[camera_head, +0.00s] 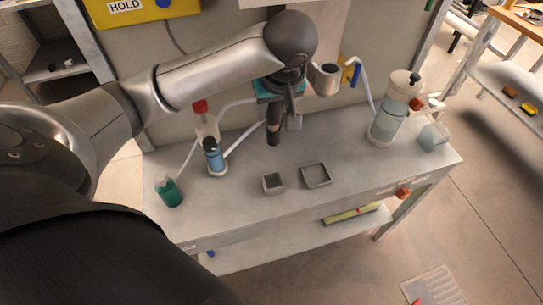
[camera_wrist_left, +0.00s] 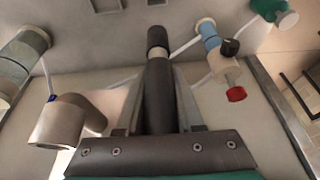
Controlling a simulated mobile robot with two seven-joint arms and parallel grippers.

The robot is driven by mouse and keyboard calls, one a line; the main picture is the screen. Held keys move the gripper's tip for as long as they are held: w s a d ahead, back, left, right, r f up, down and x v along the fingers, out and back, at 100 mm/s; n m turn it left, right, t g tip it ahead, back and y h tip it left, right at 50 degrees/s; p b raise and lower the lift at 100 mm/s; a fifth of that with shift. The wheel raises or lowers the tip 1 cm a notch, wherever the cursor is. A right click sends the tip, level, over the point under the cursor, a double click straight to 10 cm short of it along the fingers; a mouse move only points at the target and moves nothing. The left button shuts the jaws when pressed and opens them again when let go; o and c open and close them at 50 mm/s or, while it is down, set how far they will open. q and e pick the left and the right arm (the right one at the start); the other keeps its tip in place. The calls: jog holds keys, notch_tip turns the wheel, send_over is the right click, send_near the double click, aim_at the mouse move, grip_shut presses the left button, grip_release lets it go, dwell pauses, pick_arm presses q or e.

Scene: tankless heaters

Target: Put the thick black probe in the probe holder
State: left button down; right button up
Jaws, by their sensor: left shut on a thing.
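The thick black probe (camera_head: 273,126) hangs roughly upright from my left gripper (camera_head: 283,100), above the bench near the back panel. In the left wrist view my left gripper (camera_wrist_left: 158,98) is shut on the probe (camera_wrist_left: 157,82), which lies between its two fingers with its banded dark tip pointing away. A grey metal cup (camera_head: 324,79) on the back panel, to the right of the gripper, looks like the probe holder. It also shows in the left wrist view (camera_wrist_left: 58,124) at the left, apart from the probe. My right gripper is not in view.
A blue cylinder (camera_head: 215,160) with a red-capped part and a green cup (camera_head: 170,193) stand left of the probe. A small grey box (camera_head: 272,183) and a shallow square tray (camera_head: 316,175) sit in front. A clear canister (camera_head: 390,122) stands right. The bench's front right is clear.

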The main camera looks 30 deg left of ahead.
aim_at(272, 130)
pick_arm(q)
notch_tip(272, 130, down, 6)
jog(key=b, duration=0.3)
jog(key=shift+r+b, duration=0.2)
jog(key=shift+b, duration=0.1)
notch_tip(272, 130, down, 14)
jog(key=b, duration=0.3)
jog(key=shift+b, duration=0.4)
jog(key=shift+f, duration=0.15)
jog(key=c, duration=0.5)
grip_release()
jog(key=shift+c, duration=0.2)
